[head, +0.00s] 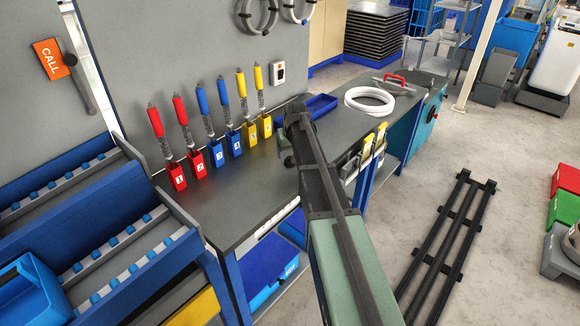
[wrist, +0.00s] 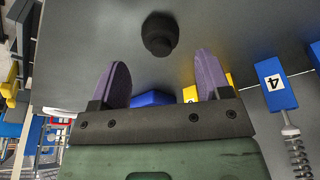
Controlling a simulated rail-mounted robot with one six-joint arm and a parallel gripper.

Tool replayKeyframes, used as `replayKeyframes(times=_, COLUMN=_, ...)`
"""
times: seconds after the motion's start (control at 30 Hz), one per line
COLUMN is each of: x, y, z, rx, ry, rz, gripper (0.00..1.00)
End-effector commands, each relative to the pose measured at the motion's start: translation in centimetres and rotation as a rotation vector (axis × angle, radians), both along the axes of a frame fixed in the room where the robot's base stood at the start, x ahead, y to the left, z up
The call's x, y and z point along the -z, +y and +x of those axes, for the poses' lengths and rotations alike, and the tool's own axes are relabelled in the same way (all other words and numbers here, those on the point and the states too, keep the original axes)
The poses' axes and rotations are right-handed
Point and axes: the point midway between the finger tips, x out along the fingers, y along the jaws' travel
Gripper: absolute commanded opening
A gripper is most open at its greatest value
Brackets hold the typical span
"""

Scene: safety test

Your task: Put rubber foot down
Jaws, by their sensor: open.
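The rubber foot (wrist: 160,34) is a small dark, round stepped piece. In the wrist view it shows at the top middle, against the grey worktop (head: 240,208), and appears to rest on it. My gripper (wrist: 159,60) has two purple fingers spread apart with nothing held between them. The foot lies just beyond the fingertips, roughly centred between them, with no finger touching it. In the head view my own arm covers most of the gripper, and the foot is not visible there.
Numbered red, blue and yellow holders (head: 219,152) with coiled-handle tools line the back of the bench. A blue tray (head: 320,106) and a white hose coil (head: 369,101) lie farther along. The worktop's near left part is clear. A black rail frame (head: 448,240) lies on the floor.

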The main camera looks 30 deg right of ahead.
Motion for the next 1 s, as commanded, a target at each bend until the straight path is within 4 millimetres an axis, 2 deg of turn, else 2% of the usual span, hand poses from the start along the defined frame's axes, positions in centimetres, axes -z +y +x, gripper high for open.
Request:
replayKeyframes(times=0.03, x=1.7, y=0.0, z=0.4, rx=0.0, ry=0.0, rz=0.0, gripper=0.71)
replayKeyframes(times=0.1, x=3.3, y=0.0, z=0.9, rx=-0.001, ry=0.0, rz=0.0, gripper=0.71)
replayKeyframes(times=0.2, x=4.6, y=-0.1, z=1.3, rx=0.0, ry=0.0, rz=0.0, gripper=0.71)
replayKeyframes(times=0.43, x=4.2, y=-0.1, z=1.4, rx=-0.001, ry=0.0, rz=0.0, gripper=0.71)
replayKeyframes(times=0.77, x=4.2, y=-0.1, z=1.4, rx=-0.001, ry=0.0, rz=0.0, gripper=0.21)
replayKeyframes(times=0.83, x=4.2, y=-0.1, z=1.4, rx=-0.001, ry=0.0, rz=0.0, gripper=0.21)
replayKeyframes(times=0.87, x=4.2, y=-0.1, z=1.4, rx=-0.001, ry=0.0, rz=0.0, gripper=0.17)
replayKeyframes(times=1.0, x=4.2, y=-0.1, z=1.4, rx=-0.001, ry=0.0, rz=0.0, gripper=0.17)
